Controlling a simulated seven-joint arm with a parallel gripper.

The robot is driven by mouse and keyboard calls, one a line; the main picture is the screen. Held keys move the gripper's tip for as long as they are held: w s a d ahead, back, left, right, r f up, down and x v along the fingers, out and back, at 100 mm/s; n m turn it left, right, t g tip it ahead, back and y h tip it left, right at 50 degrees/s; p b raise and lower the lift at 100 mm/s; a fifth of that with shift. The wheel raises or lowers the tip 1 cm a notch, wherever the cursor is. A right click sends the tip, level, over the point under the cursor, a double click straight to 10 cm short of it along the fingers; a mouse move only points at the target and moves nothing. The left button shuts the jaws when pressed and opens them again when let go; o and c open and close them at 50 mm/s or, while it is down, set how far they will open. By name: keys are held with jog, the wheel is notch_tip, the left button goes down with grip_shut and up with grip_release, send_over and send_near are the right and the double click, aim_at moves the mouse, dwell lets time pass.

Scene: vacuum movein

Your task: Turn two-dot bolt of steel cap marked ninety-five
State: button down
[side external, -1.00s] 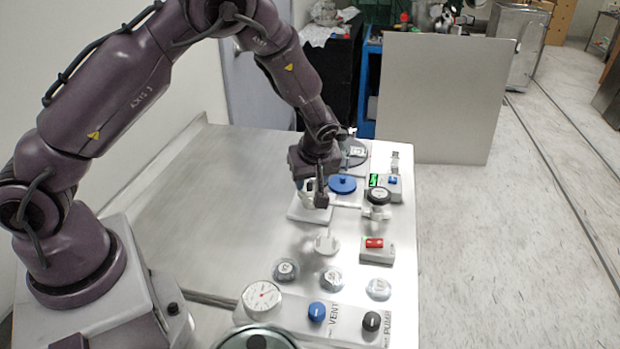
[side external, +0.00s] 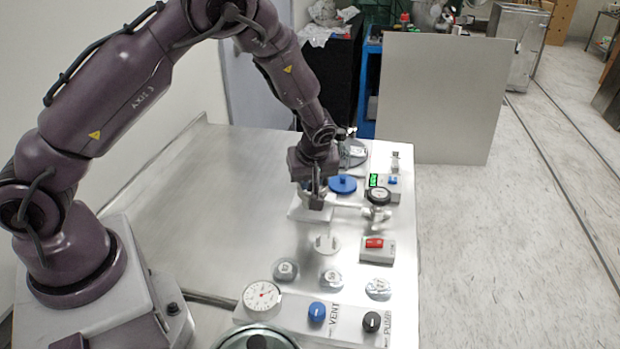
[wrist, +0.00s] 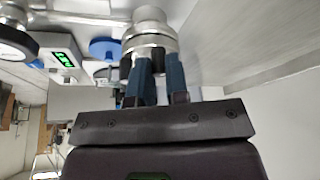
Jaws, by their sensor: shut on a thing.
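My gripper (side external: 317,198) is over a pale plate at the back of the steel table. In the wrist view its blue-grey fingers (wrist: 161,80) are shut on a dark bolt under the rim of a round steel fitting (wrist: 150,35). Another dark bolt (wrist: 126,66) shows just left of the fingers. A pale pipe (side external: 350,207) runs from the fitting towards the gauge. Three steel caps, at left (side external: 285,270), middle (side external: 331,279) and right (side external: 379,289), lie near the front; their numbers are too small to read surely. Bolt dots cannot be made out.
A black-rimmed gauge (side external: 378,197) and a box with a green display (side external: 375,180) stand at right. A blue lid (side external: 343,184) is just behind my gripper. A red-switch box (side external: 375,248) is nearer. The table's left half (side external: 190,210) is clear.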

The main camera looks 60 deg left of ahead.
jog(key=m+t, duration=0.1)
jog(key=m, duration=0.1)
jog(key=m+h, duration=0.1)
jog(key=m, duration=0.2)
jog(key=shift+s+a+m+t, duration=0.1)
jog(key=shift+m+t, duration=0.2)
jog(key=shift+t, duration=0.1)
jog(key=shift+m+t+h, duration=0.5)
jog(key=shift+m+h, duration=0.2)
jog(key=shift+m, duration=1.3)
jog(key=c, duration=1.1)
grip_release()
jog(key=v, duration=1.3)
jog(key=shift+a, duration=0.1)
